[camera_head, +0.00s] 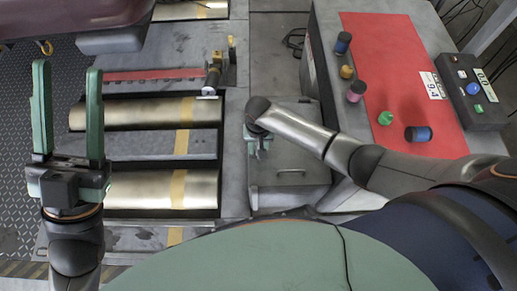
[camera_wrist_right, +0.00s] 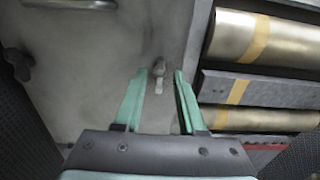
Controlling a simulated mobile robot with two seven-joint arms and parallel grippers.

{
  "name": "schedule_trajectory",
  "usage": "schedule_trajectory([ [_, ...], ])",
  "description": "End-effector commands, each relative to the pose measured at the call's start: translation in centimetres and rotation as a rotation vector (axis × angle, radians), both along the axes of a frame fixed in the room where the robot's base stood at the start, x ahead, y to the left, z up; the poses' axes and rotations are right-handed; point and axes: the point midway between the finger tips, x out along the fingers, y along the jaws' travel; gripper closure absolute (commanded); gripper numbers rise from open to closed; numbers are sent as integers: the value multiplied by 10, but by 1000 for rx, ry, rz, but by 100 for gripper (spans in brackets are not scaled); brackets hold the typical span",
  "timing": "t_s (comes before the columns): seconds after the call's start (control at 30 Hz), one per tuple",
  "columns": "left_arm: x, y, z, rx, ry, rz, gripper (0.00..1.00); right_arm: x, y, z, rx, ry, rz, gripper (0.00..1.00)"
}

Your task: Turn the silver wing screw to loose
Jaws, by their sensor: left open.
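A small silver wing screw (camera_wrist_right: 158,78) shows in the right wrist view on a grey metal surface (camera_wrist_right: 95,75). My right gripper (camera_wrist_right: 160,76) points down at that surface. Its two green fingers are apart, with the screw seen between the tips; whether they touch it I cannot tell. In the head view my right gripper (camera_head: 258,147) is over the left part of the grey metal cover (camera_head: 310,190), and the screw is hidden there. My left gripper (camera_head: 67,85) is open and empty, at the left, far from the screw.
Brass-coloured rollers (camera_head: 145,113) with tan tape lie left of the cover. A handle (camera_head: 291,172) is on the cover. A red mat (camera_head: 390,60) at the right holds several small spools and a green piece (camera_head: 385,118). A button box (camera_head: 471,90) stands beyond it.

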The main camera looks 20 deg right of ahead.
Motion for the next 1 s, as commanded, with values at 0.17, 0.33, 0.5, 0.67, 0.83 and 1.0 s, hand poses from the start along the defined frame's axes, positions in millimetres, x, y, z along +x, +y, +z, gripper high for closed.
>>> schedule_trajectory([
  [0.17,0,0,0,-2,2,-2,50,0,0,0,0,0,0,60],
  [0.33,0,0,0,-2,2,-2,50,0,0,0,0,0,0,70],
  [0.5,0,0,0,-1,3,-1,50,0,0,0,0,-1,0,89],
  [0.67,0,0,0,1,3,-2,50,0,0,0,0,-1,0,100],
  [0.83,0,0,0,2,2,-2,50,0,0,0,0,-1,0,100],
  [1.0,0,0,0,2,1,-2,50,0,0,0,-1,-1,0,100],
])
